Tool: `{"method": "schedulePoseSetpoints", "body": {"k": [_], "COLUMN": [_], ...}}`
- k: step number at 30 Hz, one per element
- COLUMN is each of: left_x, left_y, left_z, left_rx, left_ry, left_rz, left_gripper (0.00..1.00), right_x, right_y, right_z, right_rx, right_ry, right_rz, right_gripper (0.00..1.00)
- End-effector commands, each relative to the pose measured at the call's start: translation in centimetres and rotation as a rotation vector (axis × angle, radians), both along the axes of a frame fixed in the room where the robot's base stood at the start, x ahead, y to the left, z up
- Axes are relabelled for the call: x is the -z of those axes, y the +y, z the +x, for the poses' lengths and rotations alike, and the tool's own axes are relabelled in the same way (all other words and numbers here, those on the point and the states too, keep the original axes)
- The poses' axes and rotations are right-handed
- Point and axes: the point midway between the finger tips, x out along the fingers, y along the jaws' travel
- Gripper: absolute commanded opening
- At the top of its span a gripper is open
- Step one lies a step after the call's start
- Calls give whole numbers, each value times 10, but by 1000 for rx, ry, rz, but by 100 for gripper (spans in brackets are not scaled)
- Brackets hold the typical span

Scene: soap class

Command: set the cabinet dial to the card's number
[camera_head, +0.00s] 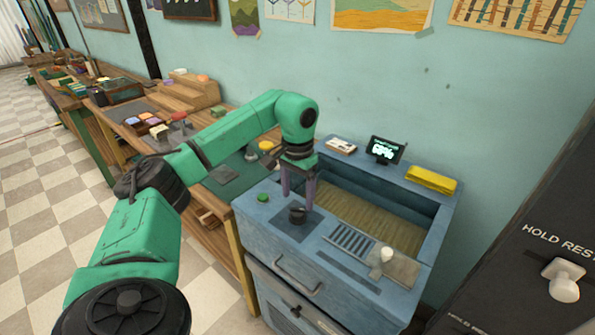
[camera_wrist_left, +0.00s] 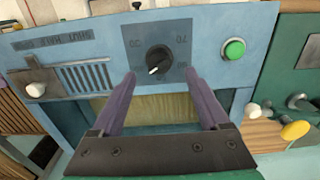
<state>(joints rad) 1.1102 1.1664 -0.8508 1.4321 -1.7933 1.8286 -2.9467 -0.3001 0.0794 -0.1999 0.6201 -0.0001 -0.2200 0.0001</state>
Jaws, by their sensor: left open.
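The dial (camera_head: 297,214) is a black knob on a dark square plate on the blue cabinet's (camera_head: 343,308) top. In the left wrist view the dial (camera_wrist_left: 159,58) has a white pointer mark and small numbers around it, inverted and hard to read. My left gripper (camera_head: 299,201) hangs over the dial from above, purple fingers open. In the wrist view its fingertips (camera_wrist_left: 160,76) sit either side of the dial, apart from it. A small white card (camera_head: 341,146) lies on the cabinet's back rim; its print is unreadable. My right gripper is not in view.
A green button (camera_head: 262,198) and slotted vent (camera_head: 350,240) flank the dial. A small display (camera_head: 384,150) with glowing digits and a yellow cloth (camera_head: 431,179) are on the back rim. A dark panel (camera_head: 530,255) with a white knob stands right. A wooden bench (camera_head: 150,110) stands left.

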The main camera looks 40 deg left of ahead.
Motion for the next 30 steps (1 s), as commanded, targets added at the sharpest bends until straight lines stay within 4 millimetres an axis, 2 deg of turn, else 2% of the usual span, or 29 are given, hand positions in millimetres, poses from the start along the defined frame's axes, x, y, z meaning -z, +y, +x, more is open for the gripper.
{"method": "schedulePoseSetpoints", "body": {"k": [4,7,9,13,30], "left_x": [-46,-76,-93,-101,-99], "left_y": [-1,-1,0,0,0], "left_z": [1,1,0,0,0], "left_rx": [2,2,0,0,0], "left_ry": [-8,-7,-4,-2,-1], "left_rz": [-3,-2,1,0,-1], "left_gripper": [79,79,79,79,79], "right_x": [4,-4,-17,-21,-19], "right_y": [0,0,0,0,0], "right_z": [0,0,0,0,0], "right_rx": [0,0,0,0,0], "right_ry": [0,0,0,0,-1], "right_rz": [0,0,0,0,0], "right_gripper": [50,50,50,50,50]}}
